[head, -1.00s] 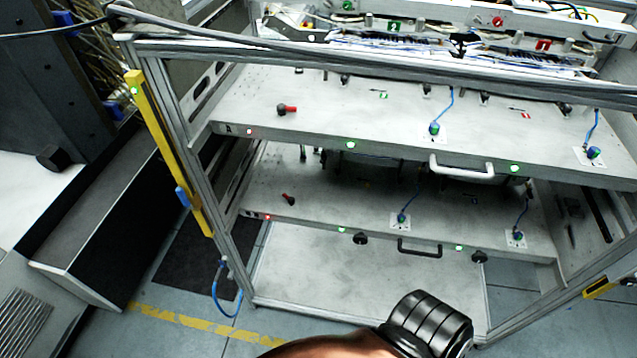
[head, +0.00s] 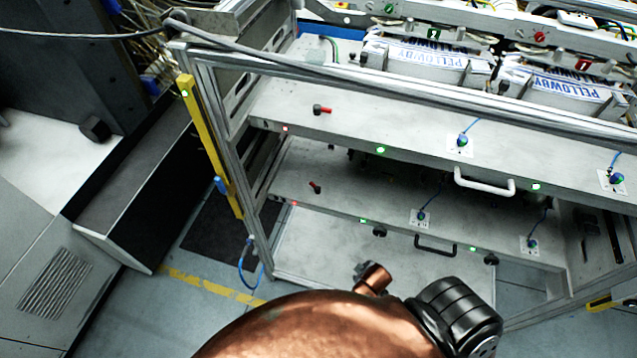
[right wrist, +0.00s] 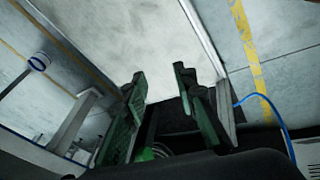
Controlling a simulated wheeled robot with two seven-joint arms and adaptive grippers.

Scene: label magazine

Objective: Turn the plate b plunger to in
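The handle points up and left in the picture. A red light (head: 295,203) shows on that plate's front edge, below the plunger. My right gripper (right wrist: 160,82) is open and empty in the right wrist view, with a pale panel and floor beyond its green fingers. No plunger is visible between them. My left gripper is in neither view.
The upper plate (head: 400,125) has a similar red-handled plunger (head: 321,109) and a white handle (head: 485,183). A black handle (head: 435,246) projects from the lower plate. A yellow post (head: 208,145) stands at the rack's left. A blue hose (head: 243,265) hangs near the floor.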

